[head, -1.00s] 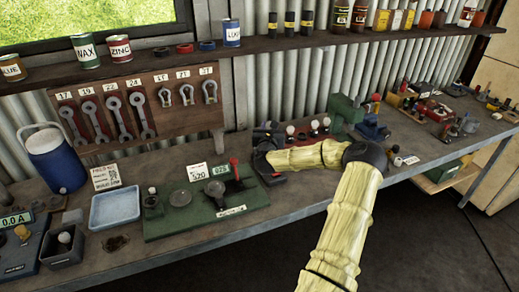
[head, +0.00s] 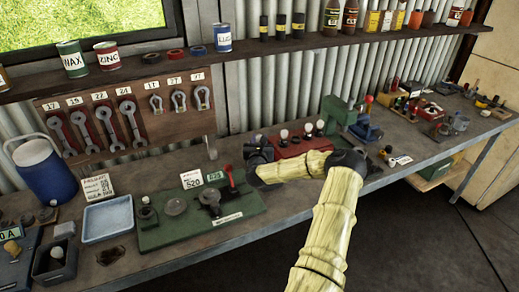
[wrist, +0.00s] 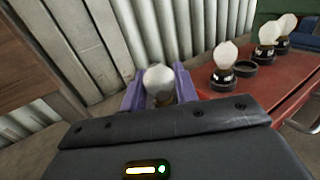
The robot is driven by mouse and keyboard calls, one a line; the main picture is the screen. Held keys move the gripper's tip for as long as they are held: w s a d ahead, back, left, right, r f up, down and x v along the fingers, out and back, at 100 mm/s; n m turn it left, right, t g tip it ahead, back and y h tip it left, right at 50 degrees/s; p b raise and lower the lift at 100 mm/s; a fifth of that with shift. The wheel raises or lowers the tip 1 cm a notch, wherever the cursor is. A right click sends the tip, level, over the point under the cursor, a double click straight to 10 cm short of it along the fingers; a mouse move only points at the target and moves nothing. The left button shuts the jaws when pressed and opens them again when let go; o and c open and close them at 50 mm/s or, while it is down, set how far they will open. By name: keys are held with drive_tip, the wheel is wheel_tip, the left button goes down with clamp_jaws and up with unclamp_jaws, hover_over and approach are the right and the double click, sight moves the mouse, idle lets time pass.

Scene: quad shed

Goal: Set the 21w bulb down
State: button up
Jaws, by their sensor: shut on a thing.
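My gripper (head: 258,150) is over the bench at the left end of a red bulb rack (head: 291,148). In the wrist view its purple fingers (wrist: 160,90) are shut on a bulb with a whitish round glass (wrist: 159,79); its base is mostly hidden. I cannot read its wattage. The rack (wrist: 275,90) shows right of the fingers, with several bulbs standing upright in it, the nearest one (wrist: 225,60) beside an empty dark ring (wrist: 246,69).
A green board (head: 185,228) with round pads and a red lever stands left of my gripper. A blue tray (head: 107,219) lies further left. Corrugated wall and overhead shelf (head: 240,48) close off the back.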

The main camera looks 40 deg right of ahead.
drive_tip(key=shift+w+f, duration=0.1)
drive_tip(key=shift+f, duration=0.35)
drive_tip(key=shift+f, duration=0.1)
wheel_tip(320, 180, down, 3)
drive_tip(key=shift+p, duration=0.5)
drive_tip(key=shift+f, duration=0.25)
drive_tip(key=shift+f, duration=0.2)
drive_tip(key=o, duration=0.7)
drive_tip(key=shift+r, duration=0.1)
drive_tip(key=shift+r, duration=0.1)
